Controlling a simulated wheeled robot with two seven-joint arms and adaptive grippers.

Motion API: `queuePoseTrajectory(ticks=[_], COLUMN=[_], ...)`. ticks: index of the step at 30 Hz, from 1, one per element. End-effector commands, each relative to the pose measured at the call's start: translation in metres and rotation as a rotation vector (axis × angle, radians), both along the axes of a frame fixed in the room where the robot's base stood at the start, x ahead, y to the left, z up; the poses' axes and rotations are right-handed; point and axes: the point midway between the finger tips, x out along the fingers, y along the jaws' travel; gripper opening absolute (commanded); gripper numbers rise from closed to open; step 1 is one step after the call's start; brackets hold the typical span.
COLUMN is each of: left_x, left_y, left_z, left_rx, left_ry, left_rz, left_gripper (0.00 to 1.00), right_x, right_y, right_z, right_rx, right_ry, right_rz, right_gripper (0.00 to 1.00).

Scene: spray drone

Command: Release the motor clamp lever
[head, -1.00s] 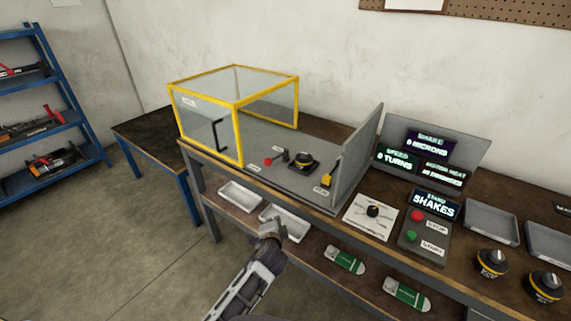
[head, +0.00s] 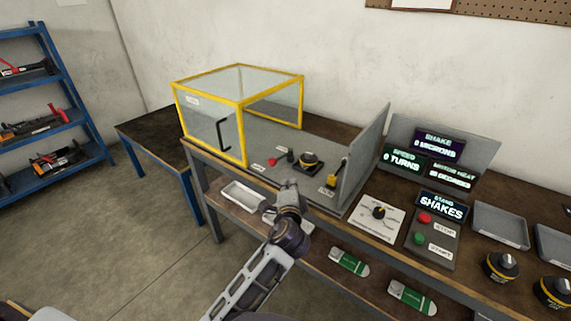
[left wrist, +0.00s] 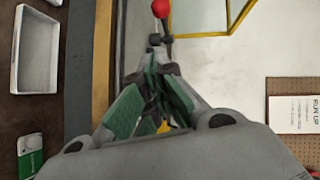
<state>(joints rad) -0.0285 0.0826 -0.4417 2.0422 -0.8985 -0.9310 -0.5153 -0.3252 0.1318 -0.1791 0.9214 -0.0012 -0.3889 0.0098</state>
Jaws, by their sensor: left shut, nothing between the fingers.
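The motor clamp lever, with its red ball knob (head: 272,161), is on the grey stand plate at the workbench's front. It also shows in the left wrist view (left wrist: 161,8) at the top, on a dark rod just beyond my fingertips. A black motor with a yellow ring (head: 308,161) sits to the right of the lever. My left gripper (head: 289,186) is at the bench's front edge, below and right of the knob. In the left wrist view its green-padded fingers (left wrist: 157,72) are shut and empty, apart from the knob. My right gripper is out of view.
A yellow-framed clear guard (head: 243,120) stands left of the lever. Further right are a dial card (head: 375,222) and a stop/start box (head: 432,235). Trays (head: 243,195) lie on the lower shelf.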

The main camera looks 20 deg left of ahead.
Motion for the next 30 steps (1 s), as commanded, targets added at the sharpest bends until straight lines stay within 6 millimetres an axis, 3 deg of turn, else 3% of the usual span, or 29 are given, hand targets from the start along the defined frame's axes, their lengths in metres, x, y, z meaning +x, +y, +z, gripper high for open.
queuePoseTrajectory(ticks=[6,20,30], left_x=[0.006,0.008,0.03], left_y=[-0.007,-0.007,-0.001], left_z=[0.012,0.011,0.009], left_rx=[0.049,0.05,0.051], left_ry=[-0.031,-0.031,-0.033], left_rz=[-0.017,-0.018,-0.017], left_gripper=[0.0,0.0,0.0], right_x=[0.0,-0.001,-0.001], right_y=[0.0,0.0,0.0], right_z=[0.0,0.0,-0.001], right_rx=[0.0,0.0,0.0], right_ry=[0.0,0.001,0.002], right_rz=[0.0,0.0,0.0], right_gripper=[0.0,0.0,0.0])
